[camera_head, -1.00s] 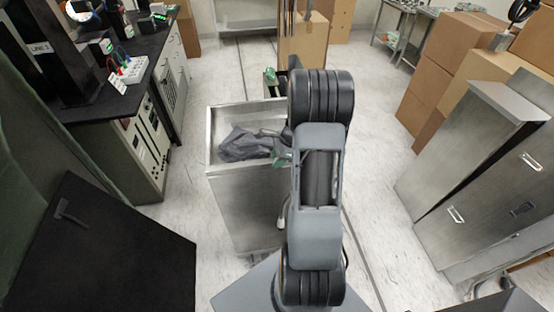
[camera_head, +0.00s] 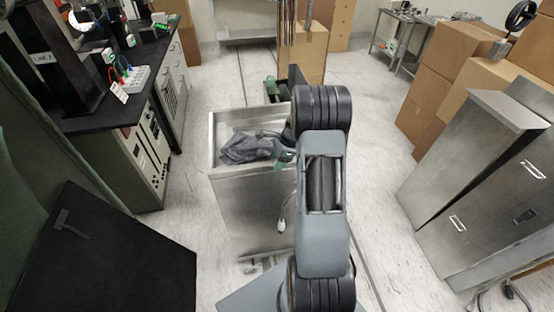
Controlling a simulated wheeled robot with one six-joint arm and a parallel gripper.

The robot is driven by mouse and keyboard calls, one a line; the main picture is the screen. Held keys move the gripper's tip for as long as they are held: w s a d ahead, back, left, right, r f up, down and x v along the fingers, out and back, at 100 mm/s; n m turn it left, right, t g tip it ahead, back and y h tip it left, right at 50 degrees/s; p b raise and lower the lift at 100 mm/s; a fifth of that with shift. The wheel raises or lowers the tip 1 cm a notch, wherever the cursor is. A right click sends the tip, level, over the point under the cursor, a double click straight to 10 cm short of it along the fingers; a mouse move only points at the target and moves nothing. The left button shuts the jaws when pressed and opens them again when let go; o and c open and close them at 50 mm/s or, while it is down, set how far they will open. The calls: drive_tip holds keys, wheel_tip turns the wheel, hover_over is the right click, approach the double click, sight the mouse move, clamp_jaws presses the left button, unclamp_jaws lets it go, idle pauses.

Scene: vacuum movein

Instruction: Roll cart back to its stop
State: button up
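The cart (camera_head: 245,212) looks to be the open-topped metal bin in the middle of the floor, left of my arm. It stands upright, with grey cloth (camera_head: 248,148) and a green item (camera_head: 280,158) inside near its right side. A caster shows under its near edge, and a white plug on a cord hangs at its right side. My arm covers the cart's right part. My gripper does not show, so I cannot tell whether it touches the cart. I cannot pick out the stop for certain.
A black-topped bench (camera_head: 118,105) stands left, a black panel (camera_head: 105,255) at the near left. Metal cabinets (camera_head: 480,150) and stacked cardboard boxes (camera_head: 440,75) stand right. A cardboard box (camera_head: 308,58) stands behind the cart. Dark floor lines run away from me.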

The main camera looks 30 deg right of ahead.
drive_tip(key=shift+w, duration=0.1)
drive_tip(key=shift+d+r, duration=0.25)
drive_tip(key=shift+r, duration=0.2)
drive_tip(key=b+v, duration=0.1)
drive_tip(key=v, duration=1.2)
drive_tip(key=shift+a, duration=0.2)
drive_tip(key=shift+f, duration=0.1)
drive_tip(key=b+x, duration=0.2)
drive_tip(key=x, duration=0.2)
drive_tip(key=s+d+b+x, duration=0.1)
drive_tip(key=b+x, duration=0.1)
drive_tip(key=x, duration=0.2)
drive_tip(key=b+x, duration=0.2)
drive_tip(key=x, duration=0.2)
drive_tip(key=shift+s+f, duration=0.5)
drive_tip(key=shift+f, duration=0.15)
drive_tip(key=shift+c, duration=0.3)
